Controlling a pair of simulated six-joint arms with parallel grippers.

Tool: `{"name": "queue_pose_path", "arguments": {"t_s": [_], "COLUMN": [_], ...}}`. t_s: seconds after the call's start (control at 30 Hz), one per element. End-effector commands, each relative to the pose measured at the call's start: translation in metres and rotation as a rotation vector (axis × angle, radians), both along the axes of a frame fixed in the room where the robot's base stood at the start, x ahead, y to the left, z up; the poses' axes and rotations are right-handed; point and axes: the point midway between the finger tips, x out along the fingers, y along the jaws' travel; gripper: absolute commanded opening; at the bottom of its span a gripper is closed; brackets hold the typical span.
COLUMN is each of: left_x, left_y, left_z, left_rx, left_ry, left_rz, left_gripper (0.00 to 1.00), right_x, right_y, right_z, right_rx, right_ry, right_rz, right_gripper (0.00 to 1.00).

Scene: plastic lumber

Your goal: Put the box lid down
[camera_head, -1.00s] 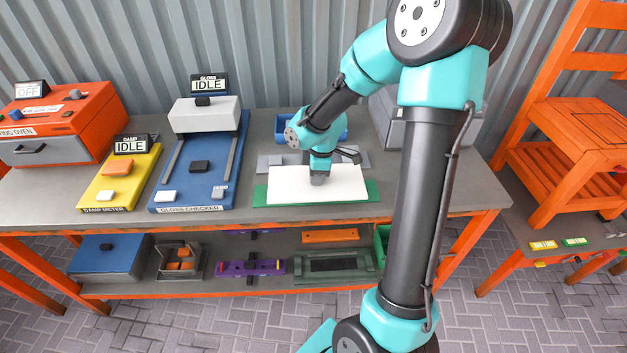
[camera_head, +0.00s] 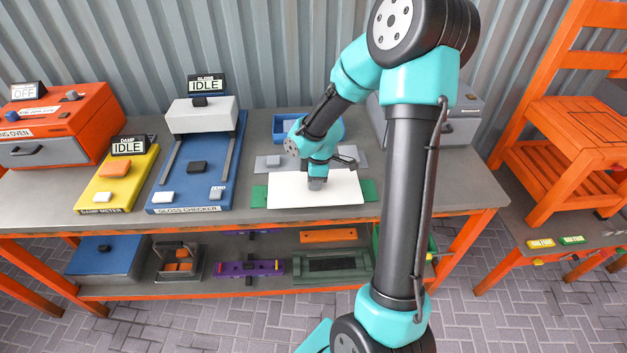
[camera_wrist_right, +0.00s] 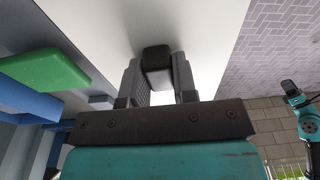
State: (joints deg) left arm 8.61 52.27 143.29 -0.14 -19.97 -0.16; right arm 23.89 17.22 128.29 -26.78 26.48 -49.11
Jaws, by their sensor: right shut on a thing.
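The box lid is a flat white panel (camera_head: 318,192) low over the front middle of the bench, partly covering a green board (camera_head: 370,190). My right gripper (camera_head: 316,184) points down at the middle of the lid. In the right wrist view my right gripper (camera_wrist_right: 157,75) is shut on the lid's dark knob (camera_wrist_right: 156,56), with the white lid (camera_wrist_right: 200,30) spread beyond it. I cannot tell whether the lid touches the board. My left gripper is not seen in the head view.
A grey plate (camera_head: 268,162) and a blue tray (camera_head: 285,126) lie behind the lid. The blue gloss checker (camera_head: 180,198) and yellow damp meter (camera_head: 100,195) stand to the left. A grey machine (camera_head: 465,122) stands at the back right. The bench's right front is clear.

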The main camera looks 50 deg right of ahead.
Motion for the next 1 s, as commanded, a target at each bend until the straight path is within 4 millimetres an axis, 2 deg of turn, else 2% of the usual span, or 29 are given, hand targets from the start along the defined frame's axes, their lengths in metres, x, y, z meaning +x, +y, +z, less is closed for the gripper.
{"name": "queue_pose_path", "arguments": {"t_s": [0.17, 0.2, 0.47, 0.77, 1.0], "left_x": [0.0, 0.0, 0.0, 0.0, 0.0], "left_y": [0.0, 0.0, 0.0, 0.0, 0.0], "left_z": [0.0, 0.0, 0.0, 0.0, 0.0], "left_rx": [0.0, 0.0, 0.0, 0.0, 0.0], "left_ry": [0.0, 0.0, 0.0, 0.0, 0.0], "left_rz": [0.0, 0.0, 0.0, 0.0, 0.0], "left_gripper": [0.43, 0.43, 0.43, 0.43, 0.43], "right_x": [0.0, 0.0, 0.0, 0.0, -0.001], "right_y": [0.0, 0.0, 0.0, 0.0, -0.002], "right_z": [-0.003, -0.003, -0.003, -0.001, 0.02], "right_rx": [0.0, 0.0, 0.001, -0.001, -0.003], "right_ry": [0.001, 0.001, 0.001, -0.001, -0.003], "right_rz": [0.0, 0.0, 0.0, 0.0, -0.001], "right_gripper": [0.0, 0.27, 0.52, 0.52, 0.52]}}
